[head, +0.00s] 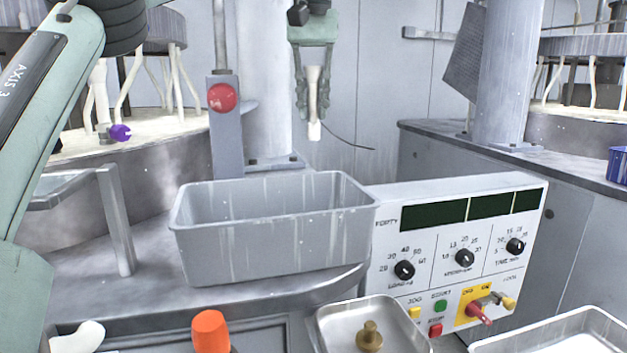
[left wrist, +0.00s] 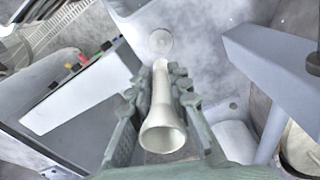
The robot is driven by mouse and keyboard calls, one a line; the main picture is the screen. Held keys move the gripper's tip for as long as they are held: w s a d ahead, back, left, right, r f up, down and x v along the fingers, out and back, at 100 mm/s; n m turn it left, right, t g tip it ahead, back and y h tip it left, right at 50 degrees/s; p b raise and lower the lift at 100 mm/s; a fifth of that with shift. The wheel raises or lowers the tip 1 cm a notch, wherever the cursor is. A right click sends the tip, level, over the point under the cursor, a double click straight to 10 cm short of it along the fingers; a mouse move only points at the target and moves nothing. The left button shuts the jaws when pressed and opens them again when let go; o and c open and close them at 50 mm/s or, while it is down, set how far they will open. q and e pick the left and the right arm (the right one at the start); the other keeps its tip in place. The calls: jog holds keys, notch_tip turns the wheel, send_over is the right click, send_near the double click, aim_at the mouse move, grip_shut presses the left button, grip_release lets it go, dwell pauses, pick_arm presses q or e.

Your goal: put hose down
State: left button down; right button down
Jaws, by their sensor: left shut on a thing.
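My left gripper (head: 313,108) hangs fingers-down at the top middle of the head view, in front of the back wall. It is shut on a cream hose piece (head: 314,131), whose pale tip sticks out below the fingers. In the left wrist view the fingers (left wrist: 163,85) close on both sides of the same hose piece (left wrist: 163,135). Its flared, open end faces the camera and its narrow end points away. It is held in the air, apart from the surfaces below. I see no length of hose running from it. My right gripper is not in view.
A grey bin (head: 270,238) stands on the counter, left of the control panel (head: 455,250). A post with a red knob (head: 222,97) rises behind the bin. Metal trays (head: 330,320) lie in front. A purple-tipped piece (head: 119,132) is at the left platen. A thin dark line (head: 350,143) crosses the wall.

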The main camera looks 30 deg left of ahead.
aim_at(312, 85)
pick_arm(q)
jog(key=f, duration=0.4)
jog(key=shift+s+f, duration=0.25)
jog(key=shift+w+f, duration=0.1)
jog(key=shift+f, duration=2.15)
jog(key=shift+f, duration=0.15)
jog(key=shift+f, duration=0.1)
jog(key=c, duration=1.4)
grip_release()
jog(key=r, duration=1.1)
jog(key=shift+d, duration=0.2)
jog(key=shift+s+a+r, duration=0.1)
jog(key=shift+s+r, duration=0.1)
jog(key=shift+r, duration=0.55)
